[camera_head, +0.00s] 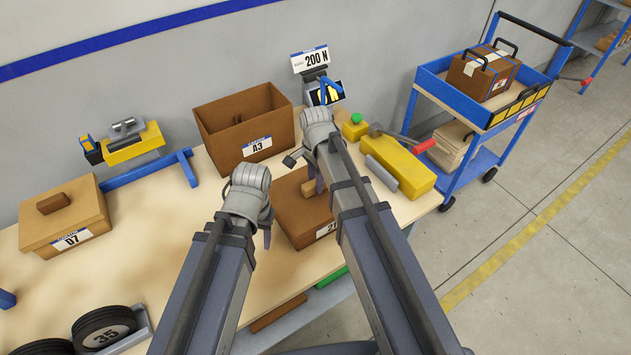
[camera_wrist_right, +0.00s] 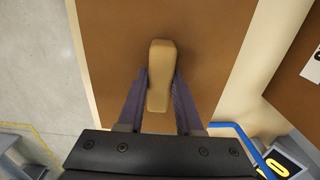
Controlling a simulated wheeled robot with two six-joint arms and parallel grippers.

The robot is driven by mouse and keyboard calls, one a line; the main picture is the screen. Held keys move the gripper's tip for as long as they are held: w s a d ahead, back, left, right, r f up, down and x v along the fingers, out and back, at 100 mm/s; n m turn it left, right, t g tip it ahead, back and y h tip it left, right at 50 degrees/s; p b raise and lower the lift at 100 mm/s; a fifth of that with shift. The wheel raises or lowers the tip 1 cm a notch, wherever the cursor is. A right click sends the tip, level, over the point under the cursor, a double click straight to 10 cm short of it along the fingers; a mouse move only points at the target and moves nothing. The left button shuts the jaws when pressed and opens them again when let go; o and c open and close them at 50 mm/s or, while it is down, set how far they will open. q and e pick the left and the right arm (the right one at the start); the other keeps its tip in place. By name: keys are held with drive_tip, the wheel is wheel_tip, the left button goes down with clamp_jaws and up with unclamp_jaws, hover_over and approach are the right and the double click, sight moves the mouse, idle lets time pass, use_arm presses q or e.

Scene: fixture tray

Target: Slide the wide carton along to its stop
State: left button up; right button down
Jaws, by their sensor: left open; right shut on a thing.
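The wide brown carton (camera_head: 290,228) lies flat on the table in the middle of the head view, its label partly hidden by my right arm. A tan handle block (camera_head: 308,188) stands on its top. My right gripper (camera_head: 313,180) is shut on this handle; in the right wrist view the fingers (camera_wrist_right: 160,85) press on both sides of the handle (camera_wrist_right: 160,60). My left gripper (camera_head: 267,238) is open at the carton's left side; I cannot tell whether it touches. A blue T-shaped bar (camera_head: 150,172) lies on the table to the left; I cannot tell whether it is the stop.
An open carton A3 (camera_head: 230,137) stands behind, and a handled carton D7 (camera_head: 75,225) at the left. A gauge marked 200 N (camera_head: 323,92) and a yellow block (camera_head: 405,165) stand at the right. Black wheels (camera_head: 103,325) lie front left. The table's middle left is clear.

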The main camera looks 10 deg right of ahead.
drive_tip(key=w+d, duration=0.5)
drive_tip(key=d, duration=0.8)
drive_tip(key=shift+w, duration=0.15)
idle(1.3)
drive_tip(key=shift+d, duration=0.15)
drive_tip(key=shift+w+d, duration=0.15)
drive_tip(key=shift+d, duration=0.1)
idle(0.4)
drive_tip(key=c, duration=0.5)
unclamp_jaws()
